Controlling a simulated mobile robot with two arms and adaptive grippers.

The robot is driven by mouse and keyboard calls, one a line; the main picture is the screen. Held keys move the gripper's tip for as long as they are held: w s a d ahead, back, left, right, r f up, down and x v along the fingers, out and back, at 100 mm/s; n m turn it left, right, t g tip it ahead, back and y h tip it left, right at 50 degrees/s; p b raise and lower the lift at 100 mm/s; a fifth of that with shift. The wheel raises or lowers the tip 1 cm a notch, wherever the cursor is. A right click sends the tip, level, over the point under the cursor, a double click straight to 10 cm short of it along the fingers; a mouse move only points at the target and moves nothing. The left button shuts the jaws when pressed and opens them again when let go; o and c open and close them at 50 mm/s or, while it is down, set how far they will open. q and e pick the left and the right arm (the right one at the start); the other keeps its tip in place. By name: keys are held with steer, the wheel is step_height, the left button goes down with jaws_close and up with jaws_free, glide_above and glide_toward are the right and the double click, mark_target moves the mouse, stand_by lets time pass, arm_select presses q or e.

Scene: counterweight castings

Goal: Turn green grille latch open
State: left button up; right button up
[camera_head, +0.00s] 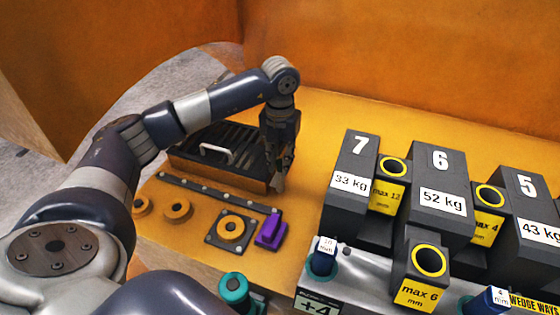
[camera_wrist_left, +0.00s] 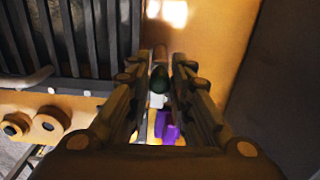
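The dark slatted grille (camera_head: 238,139) with a pale handle (camera_head: 216,150) lies at the back of the orange surface. Its slats also fill the upper left of the left wrist view (camera_wrist_left: 75,35). My left gripper (camera_head: 278,182) points down at the grille's right end. In the left wrist view its fingers (camera_wrist_left: 166,65) stand close together. A small dark green piece (camera_wrist_left: 159,82), apparently the latch, shows between them, with a whitish part below it. I cannot tell whether the fingers touch it. The latch is hidden behind the gripper in the head view. My right gripper is not in view.
A purple block (camera_head: 271,230) and a plate with an orange ring (camera_head: 231,228) lie in front of the grille. Dark numbered weights (camera_head: 440,165) stand on the right. A teal knob (camera_head: 234,288) is at the front. An orange wall (camera_head: 400,60) closes the back.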

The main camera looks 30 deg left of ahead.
mark_target(280, 161)
arm_select(q)
steer(key=shift+o, duration=0.9)
step_height(280, 161, up, 12)
steer(key=shift+s+f, duration=0.1)
stand_by(0.3)
